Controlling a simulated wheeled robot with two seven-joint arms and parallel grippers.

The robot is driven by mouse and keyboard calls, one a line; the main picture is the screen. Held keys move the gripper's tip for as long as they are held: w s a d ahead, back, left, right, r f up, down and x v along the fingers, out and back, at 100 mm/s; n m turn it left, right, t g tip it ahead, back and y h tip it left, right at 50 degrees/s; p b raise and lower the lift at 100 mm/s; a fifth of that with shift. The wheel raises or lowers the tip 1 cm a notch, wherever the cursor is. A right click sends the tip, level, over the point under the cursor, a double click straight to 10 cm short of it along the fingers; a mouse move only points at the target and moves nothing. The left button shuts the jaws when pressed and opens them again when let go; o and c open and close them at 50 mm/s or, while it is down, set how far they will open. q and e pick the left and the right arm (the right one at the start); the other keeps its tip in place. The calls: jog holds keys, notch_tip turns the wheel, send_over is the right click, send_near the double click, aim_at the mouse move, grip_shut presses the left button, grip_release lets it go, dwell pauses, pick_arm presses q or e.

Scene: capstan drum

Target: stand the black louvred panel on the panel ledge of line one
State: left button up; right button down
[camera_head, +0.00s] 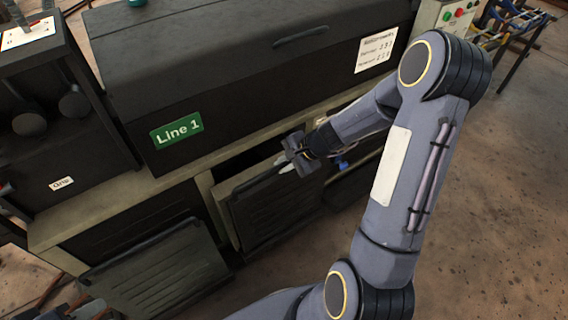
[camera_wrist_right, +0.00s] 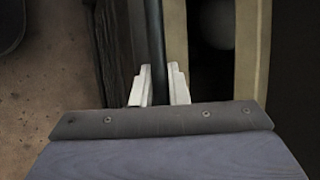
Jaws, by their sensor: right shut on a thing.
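My right gripper (camera_head: 287,165) is at the top edge of a black louvred panel (camera_head: 278,210) in front of the Line 1 machine's lower cabinet. In the right wrist view the pale fingers (camera_wrist_right: 159,88) are shut on a dark bar-like edge of the panel (camera_wrist_right: 157,40). The panel stands nearly upright, slightly tilted, beside a dark opening in the cabinet front (camera_head: 240,165). I cannot tell whether its bottom edge rests on a ledge, and no ledge shows clearly.
The green Line 1 sign (camera_head: 177,131) is on the black machine housing (camera_head: 250,60). Another dark ribbed panel (camera_head: 160,275) leans out at lower left. A dark unit with round knobs (camera_head: 50,120) stands left. The brown floor (camera_head: 490,220) at right is clear.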

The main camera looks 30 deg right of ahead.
jog(key=shift+f+b, duration=0.35)
jog(key=shift+b, duration=0.1)
dwell(0.3)
jog(key=c, duration=1.4)
grip_release()
jog(key=shift+o, duration=0.4)
jog(key=shift+s+f, duration=0.1)
jog(key=shift+f, duration=0.1)
jog(key=p+v, duration=0.3)
jog(key=v, duration=0.5)
jog(key=shift+r, duration=0.1)
